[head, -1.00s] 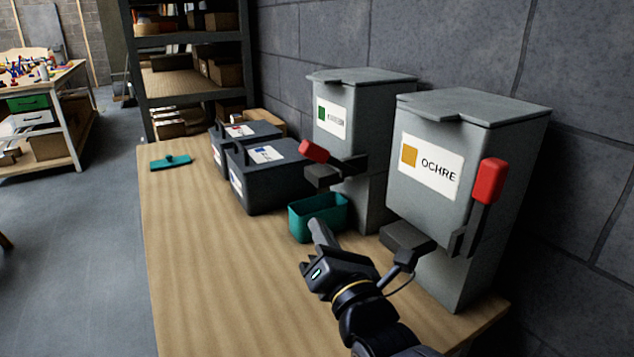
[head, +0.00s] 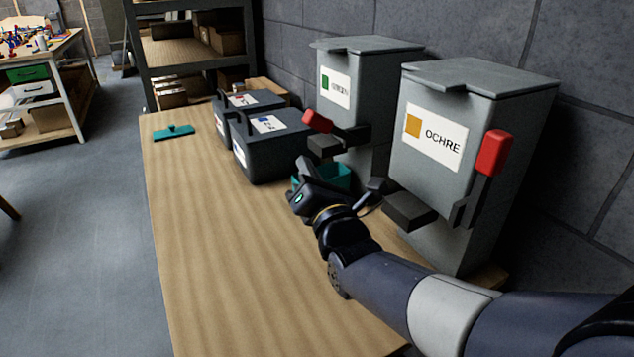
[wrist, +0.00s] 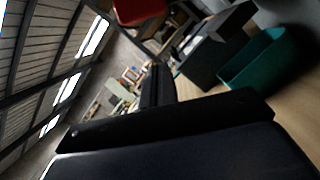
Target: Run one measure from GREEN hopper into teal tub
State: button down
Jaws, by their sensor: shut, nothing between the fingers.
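The GREEN hopper (head: 376,85) is the grey bin behind the OCHRE one, with a green-square label (head: 335,88). Its red lever handle (head: 317,121) sticks out to the left, above its dark spout (head: 324,146). The teal tub (head: 338,174) stands on the bench below that spout, partly hidden by my gripper; its contents cannot be seen. My gripper (head: 303,167) is shut and empty, just in front of the tub and below the red handle. The wrist view shows the tub (wrist: 268,62) at right and the red handle (wrist: 140,9) at the top, both apart from the fingers (wrist: 156,84).
The OCHRE hopper (head: 465,110), with its upright red lever (head: 493,153) and spout (head: 408,211), stands close beside my arm. Dark lidded boxes (head: 272,155) stand behind and left of the tub. A teal flat tool (head: 174,132) lies at the far left. The bench's (head: 215,250) front left is clear.

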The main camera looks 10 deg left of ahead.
aim_at(335, 129)
jog(key=w+r, duration=0.1)
jog(key=r, duration=0.1)
jog(key=w+d+r+p, duration=0.1)
jog(key=w, duration=0.1)
jog(key=shift+r, duration=0.4)
